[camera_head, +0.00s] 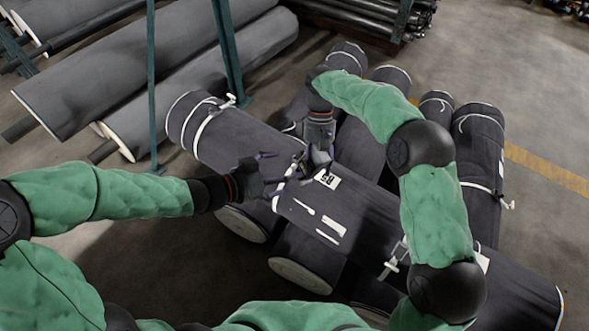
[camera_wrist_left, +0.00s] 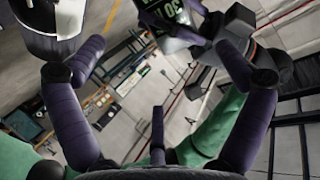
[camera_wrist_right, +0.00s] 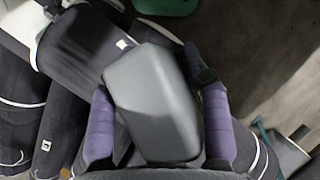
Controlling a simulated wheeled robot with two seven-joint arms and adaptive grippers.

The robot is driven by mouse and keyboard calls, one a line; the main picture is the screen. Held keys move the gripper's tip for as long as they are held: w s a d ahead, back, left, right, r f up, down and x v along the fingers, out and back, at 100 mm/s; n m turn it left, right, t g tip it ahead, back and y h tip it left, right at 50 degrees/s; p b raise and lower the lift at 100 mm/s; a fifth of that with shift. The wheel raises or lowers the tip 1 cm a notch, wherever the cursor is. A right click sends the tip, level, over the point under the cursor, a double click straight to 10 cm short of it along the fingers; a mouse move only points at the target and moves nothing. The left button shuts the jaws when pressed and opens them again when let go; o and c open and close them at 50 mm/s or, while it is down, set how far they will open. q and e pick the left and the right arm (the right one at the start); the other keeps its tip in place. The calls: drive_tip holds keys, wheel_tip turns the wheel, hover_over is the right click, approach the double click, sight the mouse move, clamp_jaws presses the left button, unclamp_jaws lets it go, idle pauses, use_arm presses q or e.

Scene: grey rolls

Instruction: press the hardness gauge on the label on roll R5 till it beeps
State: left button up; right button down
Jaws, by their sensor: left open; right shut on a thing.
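The dark roll (camera_head: 365,217) lies slantwise across other rolls, and its white label (camera_head: 327,180) appears to read R5, turned in the picture. My right gripper (camera_head: 317,150) reaches over from the right and is shut on the grey hardness gauge (camera_head: 319,160). The gauge's grey body fills the space between the purple fingers in the right wrist view (camera_wrist_right: 152,100). It is just beside the label; I cannot tell whether it touches the roll. My left gripper (camera_head: 275,172) is open and empty, close to the gauge. A dark display with light digits shows in the left wrist view (camera_wrist_left: 172,14).
Several dark rolls (camera_head: 478,135) lie beneath and behind the crossing roll, tied with white straps. Large grey rolls (camera_head: 110,70) rest on a green rack (camera_head: 226,48) at the left. More white labels (camera_head: 333,227) are on the crossing roll. Bare floor (camera_head: 540,110) shows at the right.

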sight(313, 167)
use_arm(q)
drive_tip(key=x, duration=1.1)
drive_tip(key=shift+w+d+f, duration=0.15)
drive_tip(key=shift+d+f, duration=0.1)
drive_tip(key=c, duration=1.2)
drive_tip(key=shift+c, duration=0.8)
use_arm(e)
drive_tip(key=c, duration=0.5)
unclamp_jaws()
drive_tip(key=shift+w, duration=0.1)
